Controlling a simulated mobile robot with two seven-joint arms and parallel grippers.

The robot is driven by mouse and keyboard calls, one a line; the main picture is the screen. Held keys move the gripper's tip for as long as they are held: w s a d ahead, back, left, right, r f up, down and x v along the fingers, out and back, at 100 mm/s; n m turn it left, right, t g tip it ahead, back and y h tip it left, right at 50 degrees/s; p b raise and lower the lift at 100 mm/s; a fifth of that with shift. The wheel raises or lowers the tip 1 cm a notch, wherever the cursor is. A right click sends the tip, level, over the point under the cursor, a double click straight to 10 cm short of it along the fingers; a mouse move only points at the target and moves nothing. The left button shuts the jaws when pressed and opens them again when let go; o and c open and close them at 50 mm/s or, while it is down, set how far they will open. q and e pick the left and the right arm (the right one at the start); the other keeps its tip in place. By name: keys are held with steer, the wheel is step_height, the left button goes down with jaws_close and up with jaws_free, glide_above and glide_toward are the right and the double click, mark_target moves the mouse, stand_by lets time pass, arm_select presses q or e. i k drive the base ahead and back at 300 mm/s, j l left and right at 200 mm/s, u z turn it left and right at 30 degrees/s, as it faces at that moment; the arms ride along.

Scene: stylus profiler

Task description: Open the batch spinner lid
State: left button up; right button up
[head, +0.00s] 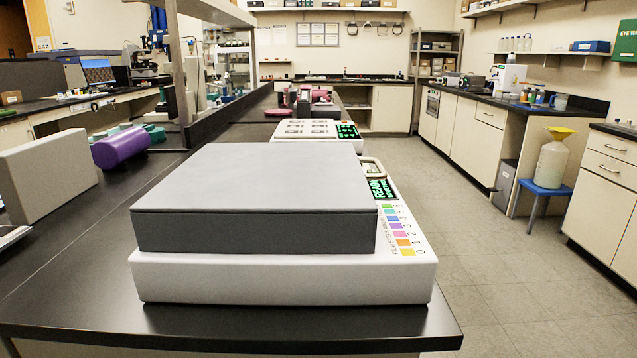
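A white boxy instrument (280,280) stands near the front end of the black bench. A large grey lid (255,190) lies flat and closed on top of it. A green READY display (381,189) and a coloured numbered strip (402,230), labelled film steps, run along its right side. A handle-like loop (373,166) shows at its back right. Behind it is a second white device (304,129) with dark square outlines and a green display. I cannot tell from lettering which one is the batch spinner. Neither of my grippers is in view.
A purple cylinder (120,147) and a grey upright block (45,176) stand on the bench to the left. A shelf post (178,60) rises behind them. The floor (480,260) to the right is clear up to a blue stool (541,190) with a jug.

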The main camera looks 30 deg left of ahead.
mark_target(281, 183)
steer(key=i+l+u, duration=0.1)
steer(key=l+u, duration=0.25)
steer(key=i+l+u, duration=0.1)
steer(key=u, duration=0.3)
steer(key=l+u, duration=0.35)
